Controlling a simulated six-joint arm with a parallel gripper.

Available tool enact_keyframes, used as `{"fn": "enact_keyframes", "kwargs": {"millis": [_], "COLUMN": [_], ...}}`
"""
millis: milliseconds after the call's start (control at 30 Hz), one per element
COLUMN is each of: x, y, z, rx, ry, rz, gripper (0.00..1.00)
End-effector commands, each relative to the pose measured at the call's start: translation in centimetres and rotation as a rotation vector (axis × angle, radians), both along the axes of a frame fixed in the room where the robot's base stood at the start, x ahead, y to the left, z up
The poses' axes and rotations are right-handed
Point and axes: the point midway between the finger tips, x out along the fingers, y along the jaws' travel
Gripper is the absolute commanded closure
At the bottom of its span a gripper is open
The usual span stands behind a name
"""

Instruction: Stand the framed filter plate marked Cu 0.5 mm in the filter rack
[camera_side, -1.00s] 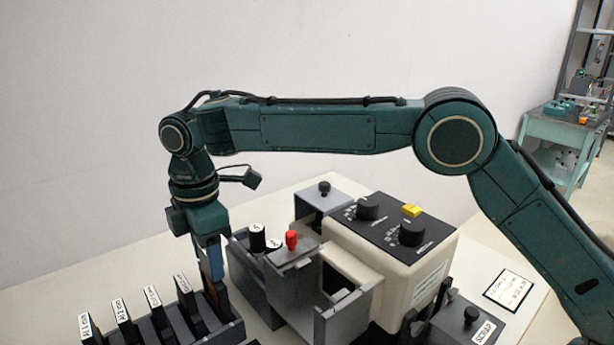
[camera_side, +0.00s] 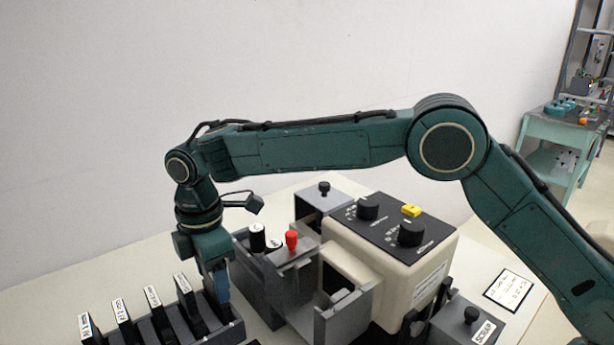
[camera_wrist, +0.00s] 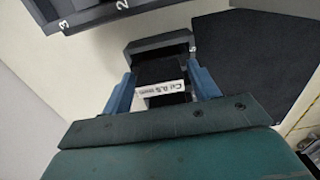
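The framed filter plate marked Cu 0.5 mm (camera_wrist: 162,70) is dark, and its white label faces up in the wrist view. My gripper (camera_wrist: 163,86) has one blue finger against each side of the plate's labelled top and looks shut on it. In the side view, my gripper (camera_side: 221,290) points down at the right end of the dark filter rack (camera_side: 238,328). Several labelled plates (camera_side: 162,318) stand upright there in a row to the left. My fingers and the neighbouring plates hide the plate's lower edge, so I cannot tell whether it is seated.
A numbered dark box (camera_wrist: 85,14) shows at the wrist view's top left. The cream machine (camera_side: 400,265) and grey holder (camera_side: 345,315) stand farther right. The table behind the rack is clear.

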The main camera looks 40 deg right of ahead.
Motion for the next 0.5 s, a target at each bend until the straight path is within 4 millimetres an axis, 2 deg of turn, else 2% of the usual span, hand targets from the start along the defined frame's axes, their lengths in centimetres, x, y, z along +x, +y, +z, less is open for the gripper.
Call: {"fn": "enact_keyframes", "kwargs": {"millis": [500], "x": [0.0], "y": [0.0], "z": [0.6], "rx": [0.0], "ry": [0.0], "rz": [0.0], "gripper": [0.31]}}
